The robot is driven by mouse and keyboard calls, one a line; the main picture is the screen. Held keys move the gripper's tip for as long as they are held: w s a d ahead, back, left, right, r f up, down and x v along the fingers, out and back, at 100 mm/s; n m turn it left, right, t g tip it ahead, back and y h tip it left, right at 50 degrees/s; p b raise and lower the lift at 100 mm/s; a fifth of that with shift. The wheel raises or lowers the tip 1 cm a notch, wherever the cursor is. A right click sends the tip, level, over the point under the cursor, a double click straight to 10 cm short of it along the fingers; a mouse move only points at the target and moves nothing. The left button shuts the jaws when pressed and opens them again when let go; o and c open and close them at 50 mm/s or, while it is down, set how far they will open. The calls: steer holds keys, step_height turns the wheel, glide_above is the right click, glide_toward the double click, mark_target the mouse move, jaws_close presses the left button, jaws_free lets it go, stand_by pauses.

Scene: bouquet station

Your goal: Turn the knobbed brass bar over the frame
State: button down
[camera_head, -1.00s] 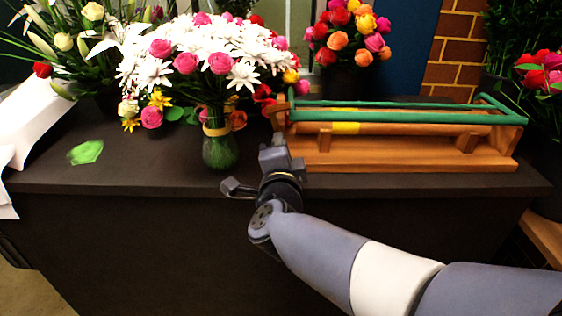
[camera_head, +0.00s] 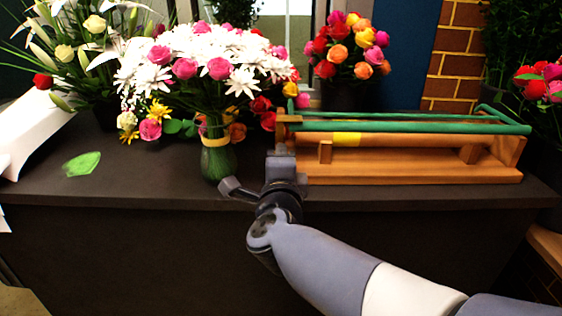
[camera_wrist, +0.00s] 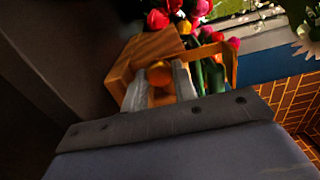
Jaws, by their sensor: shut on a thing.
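The wooden frame (camera_head: 420,176) stands on the right of the dark counter. An orange-brown bar (camera_head: 420,139) with a yellow band runs along it, under green rails (camera_head: 400,127). My gripper (camera_head: 281,158) is at the frame's left end. In the wrist view, the fingers of my gripper (camera_wrist: 163,80) are on either side of a round orange knob (camera_wrist: 159,73) and shut on it. The knob sits inside the wooden end (camera_wrist: 150,48) of the frame, with green rails (camera_wrist: 207,76) beside it. My wrist hides the knob in the head view.
A glass vase (camera_head: 218,160) with a white and pink bouquet stands close to the left of my gripper. A bucket of roses (camera_head: 345,95) is behind the frame. A green leaf-like piece (camera_head: 82,164) lies on the counter (camera_head: 130,185) at left, with bare room around it.

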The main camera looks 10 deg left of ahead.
steer(key=c, duration=1.2)
jaws_free()
steer(key=shift+o, duration=0.2)
steer(key=shift+s, duration=0.1)
steer(key=p+v, duration=0.2)
steer(key=v, duration=0.8)
steer(key=shift+s, duration=0.3)
steer(key=b+x, duration=0.2)
steer(key=x, duration=0.8)
steer(key=shift+w, duration=0.45)
